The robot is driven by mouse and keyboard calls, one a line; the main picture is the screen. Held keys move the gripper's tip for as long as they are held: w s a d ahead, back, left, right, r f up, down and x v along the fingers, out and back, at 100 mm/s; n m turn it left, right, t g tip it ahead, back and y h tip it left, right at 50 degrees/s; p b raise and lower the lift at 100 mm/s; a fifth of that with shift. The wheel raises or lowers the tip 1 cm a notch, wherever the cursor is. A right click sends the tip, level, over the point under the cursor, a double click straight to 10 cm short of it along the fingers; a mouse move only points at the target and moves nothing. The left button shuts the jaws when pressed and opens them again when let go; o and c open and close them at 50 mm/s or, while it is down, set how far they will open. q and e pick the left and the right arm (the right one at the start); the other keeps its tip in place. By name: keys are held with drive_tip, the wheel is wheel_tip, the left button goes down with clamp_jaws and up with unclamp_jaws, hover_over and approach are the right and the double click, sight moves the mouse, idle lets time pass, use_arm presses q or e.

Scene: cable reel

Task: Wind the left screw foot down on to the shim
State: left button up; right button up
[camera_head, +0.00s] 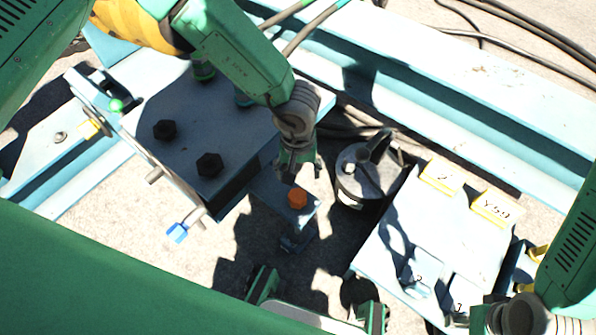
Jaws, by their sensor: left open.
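The screw foot shows as an orange hex head (298,198) on a blue-grey bracket (272,187) sticking out from the grey block. Below the bracket, in shadow, is a small blue-grey piece (294,243); I cannot tell whether it is the foot's lower end or the shim. My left gripper (299,168) is open, pointing down just above and behind the orange head in the picture, with no visible contact. My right gripper (462,319) is at the bottom right edge, partly cut off; its jaws are unclear.
The grey block (190,125) with black bolts stands left of my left gripper. A dark round canister (368,175) stands close on its right. A pale plate (440,235) with yellow tags lies at right. A long blue beam (430,90) runs behind, and cables lie beyond it.

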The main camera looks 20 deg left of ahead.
use_arm(q)
drive_tip(key=w+d+r+t+h+p, duration=0.2)
drive_tip(key=w+d+t+h, duration=0.2)
drive_tip(key=w+d, duration=0.25)
drive_tip(key=g+y+p, duration=0.4)
hover_over(298, 195)
wheel_tip(298, 195, down, 14)
drive_tip(key=b, duration=0.6)
